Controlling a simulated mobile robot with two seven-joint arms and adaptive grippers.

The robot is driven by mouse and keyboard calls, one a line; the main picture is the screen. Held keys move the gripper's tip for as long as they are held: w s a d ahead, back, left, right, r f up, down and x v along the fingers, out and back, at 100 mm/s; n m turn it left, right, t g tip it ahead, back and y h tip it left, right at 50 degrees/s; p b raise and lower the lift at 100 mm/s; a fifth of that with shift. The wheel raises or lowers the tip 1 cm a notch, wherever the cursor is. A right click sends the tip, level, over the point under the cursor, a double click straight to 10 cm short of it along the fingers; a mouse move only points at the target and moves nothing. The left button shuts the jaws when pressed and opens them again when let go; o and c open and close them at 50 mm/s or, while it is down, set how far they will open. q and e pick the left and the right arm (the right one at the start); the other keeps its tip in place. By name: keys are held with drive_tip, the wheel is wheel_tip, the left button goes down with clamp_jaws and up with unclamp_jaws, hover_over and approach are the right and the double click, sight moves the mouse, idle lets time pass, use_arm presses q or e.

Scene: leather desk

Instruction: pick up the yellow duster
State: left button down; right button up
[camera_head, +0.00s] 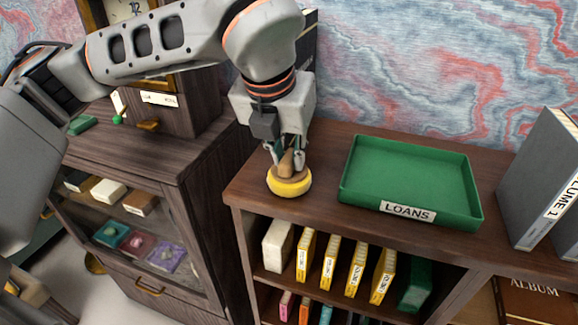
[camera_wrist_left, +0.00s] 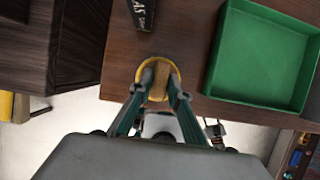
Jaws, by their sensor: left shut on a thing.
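The yellow duster (camera_head: 289,184) is a round yellow pad with a tan wooden handle on top. It is at the left front corner of the brown shelf top (camera_head: 330,140), and I cannot tell whether it touches the surface. My left gripper (camera_head: 286,160) comes down from above and is shut on the duster's handle. In the left wrist view, the duster (camera_wrist_left: 158,68) shows between the two fingertips (camera_wrist_left: 158,85), its yellow rim partly hidden by them. My right gripper is not clearly in view.
A green tray (camera_head: 412,168) labelled LOANS stands just right of the duster. Grey volumes (camera_head: 541,185) stand further right. A dark book (camera_wrist_left: 143,14) stands behind the duster. A dark glass-fronted cabinet (camera_head: 150,170) is at left, and small boxes (camera_head: 331,262) fill the shelf below.

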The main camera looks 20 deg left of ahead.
sight(288, 158)
use_arm(q)
drive_tip(key=shift+r, duration=0.1)
wheel_tip(288, 158, up, 20)
idle(0.5)
idle(0.5)
